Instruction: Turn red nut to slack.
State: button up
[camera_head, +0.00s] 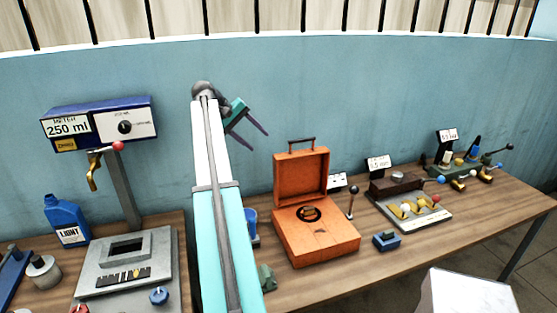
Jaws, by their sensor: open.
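I cannot clearly make out a red nut. Small red parts show at the tap lever's knob (118,146) on the left, at the bottom left edge (79,309), and as a red knob (436,198) on the pale-based fixture on the right. Which of them, if any, is the nut I cannot tell. My gripper (261,143) is open and empty, raised in front of the blue wall. It points down to the right, above and left of the orange case, well apart from all the red parts.
The orange case (332,243) stands open on the wooden bench. Left are a meter (75,118) reading 250 ml, a blue bottle (66,217) and a grey machine (160,262). A white box (462,293) stands in front.

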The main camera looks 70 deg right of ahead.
jog(key=shift+s, duration=0.1)
jog(key=shift+p+x, duration=2.55)
jog(key=shift+x, duration=4.3)
jog(key=c, duration=0.8)
jog(key=shift+a, duration=0.35)
jog(key=shift+c, duration=1.2)
jog(key=shift+d, duration=0.3)
